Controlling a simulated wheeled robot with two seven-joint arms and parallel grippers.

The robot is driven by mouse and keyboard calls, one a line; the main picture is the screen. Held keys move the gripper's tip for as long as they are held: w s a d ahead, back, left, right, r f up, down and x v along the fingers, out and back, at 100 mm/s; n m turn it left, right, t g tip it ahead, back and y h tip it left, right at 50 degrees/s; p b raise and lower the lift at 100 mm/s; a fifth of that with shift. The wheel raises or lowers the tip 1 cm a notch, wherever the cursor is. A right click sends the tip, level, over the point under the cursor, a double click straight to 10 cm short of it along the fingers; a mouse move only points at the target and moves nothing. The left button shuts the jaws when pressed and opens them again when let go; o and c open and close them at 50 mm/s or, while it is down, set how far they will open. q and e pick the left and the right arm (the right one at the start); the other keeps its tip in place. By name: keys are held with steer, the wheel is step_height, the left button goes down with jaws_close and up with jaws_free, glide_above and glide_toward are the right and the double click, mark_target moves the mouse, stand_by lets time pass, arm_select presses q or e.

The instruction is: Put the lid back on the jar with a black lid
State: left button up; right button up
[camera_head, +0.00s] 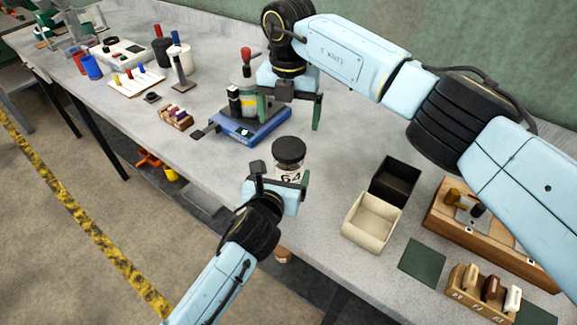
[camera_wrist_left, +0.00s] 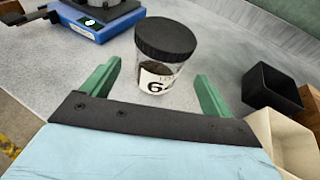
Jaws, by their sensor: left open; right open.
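A clear glass jar (camera_head: 288,174) with dark contents and a white label reading "64" stands on the grey table in the head view. Its wide black lid (camera_head: 289,150) sits on top of the mouth; I cannot tell how tightly. In the left wrist view the jar (camera_wrist_left: 158,78) and the lid (camera_wrist_left: 166,38) stand upright just beyond my open fingers. My left gripper (camera_head: 281,180) is open and empty at the near side of the jar, its green fingers spread to either side. My right gripper (camera_head: 290,108) is open behind the jar, beside the blue scale, with nothing visibly held.
A black box (camera_head: 395,181) and a cream box (camera_head: 371,220) stand right of the jar. A wooden case (camera_head: 437,215) and a green mat (camera_head: 423,262) lie farther right. Bare table surrounds the jar.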

arm_select(q)
steer(key=shift+x, duration=3.55)
